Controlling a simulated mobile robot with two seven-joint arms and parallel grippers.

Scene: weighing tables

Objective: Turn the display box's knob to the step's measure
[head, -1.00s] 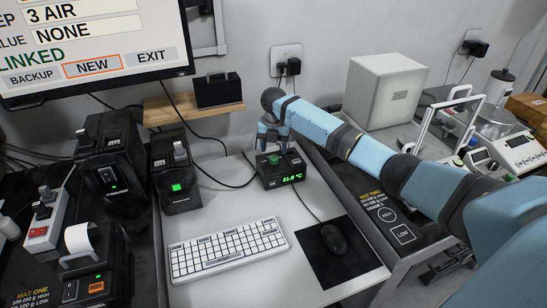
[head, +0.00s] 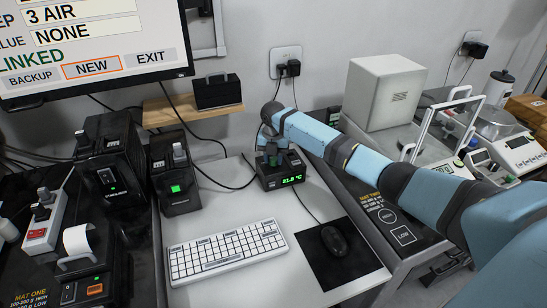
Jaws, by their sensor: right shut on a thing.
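The display box (head: 266,181) is a small black box at the back of the white desk. Its lit green display (head: 292,180) seems to read 21.0 °C. The green knob (head: 273,160) is on top of the box, mostly hidden by my right gripper (head: 272,154). My right gripper points down from above and is shut on the knob. My left gripper is out of view. The monitor (head: 100,45) at upper left shows "3 AIR", "NONE" and "LINKED", with NEW outlined in orange.
A white keyboard (head: 227,251) and a black mouse (head: 334,240) on a dark pad lie in front of the box. Black devices (head: 177,185) with lit green spots stand to the left. A pale grey cube-shaped box (head: 385,90) and scales (head: 520,150) stand to the right.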

